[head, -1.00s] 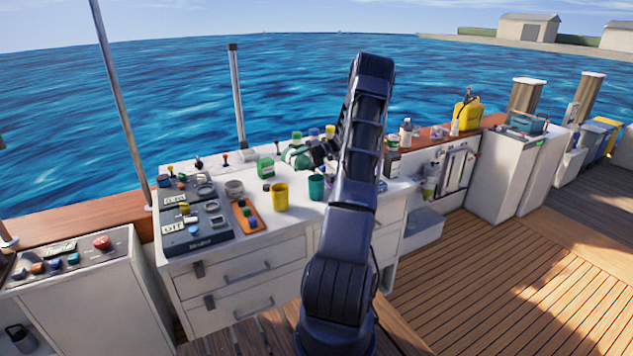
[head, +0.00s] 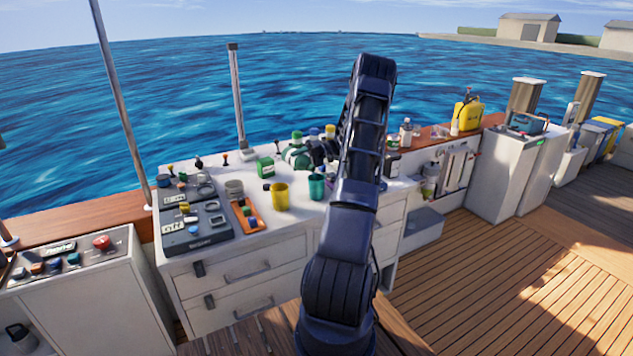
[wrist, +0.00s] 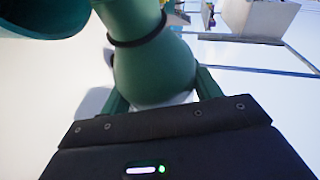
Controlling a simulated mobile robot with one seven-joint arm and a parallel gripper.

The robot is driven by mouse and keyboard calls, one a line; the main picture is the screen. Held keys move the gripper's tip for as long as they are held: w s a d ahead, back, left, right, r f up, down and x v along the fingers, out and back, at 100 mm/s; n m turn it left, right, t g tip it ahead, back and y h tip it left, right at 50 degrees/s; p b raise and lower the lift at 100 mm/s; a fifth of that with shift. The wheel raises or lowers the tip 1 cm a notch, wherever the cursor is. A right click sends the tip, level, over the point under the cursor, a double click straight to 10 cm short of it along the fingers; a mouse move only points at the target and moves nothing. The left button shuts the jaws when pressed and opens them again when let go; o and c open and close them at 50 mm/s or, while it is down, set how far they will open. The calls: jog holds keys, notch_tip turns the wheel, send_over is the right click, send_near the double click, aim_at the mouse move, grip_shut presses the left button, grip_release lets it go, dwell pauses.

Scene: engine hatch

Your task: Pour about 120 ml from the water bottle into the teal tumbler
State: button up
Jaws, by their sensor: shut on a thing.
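My gripper (head: 318,155) is shut on a green bottle, taken to be the water bottle (head: 297,158). In the wrist view the bottle (wrist: 150,65) fills the space between the fingers and has a dark ring around it. In the head view it looks tilted to the left above the white counter; its mouth is hard to make out. The teal tumbler (head: 316,187) stands upright on the counter, nearer the front and just left of my arm. A teal rounded shape, likely the tumbler (wrist: 45,15), shows at the top left of the wrist view. The water level cannot be seen.
A yellow cup (head: 280,197) stands just left of the tumbler. A green box (head: 265,167), a grey can (head: 234,189) and an orange tray (head: 247,216) are farther left. Several capped containers stand behind the bottle. My arm hides part of the counter's right side.

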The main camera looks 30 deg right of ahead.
jog(key=shift+s+r+n+y+p, duration=0.15)
jog(key=shift+r+n+y+p, duration=0.2)
jog(key=shift+r+n, duration=0.15)
dwell(1.2)
jog(key=shift+w+a+f+m, duration=0.1)
jog(key=shift+w+f+m, duration=0.15)
jog(key=shift+f+m, duration=0.25)
jog(key=shift+w+r+m+h, duration=0.1)
jog(key=shift+m+h, duration=0.3)
jog(key=shift+h, duration=0.15)
jog(key=shift+a+m+g, duration=0.1)
jog(key=shift+m+g, duration=0.2)
jog(key=shift+f+m+g+h, duration=0.3)
jog(key=shift+f+m+h, duration=0.15)
jog(key=shift+f, duration=0.25)
jog(key=shift+w+f, duration=0.1)
jog(key=shift+f, duration=0.05)
jog(key=shift+f+m, duration=0.1)
jog(key=shift+m, duration=0.15)
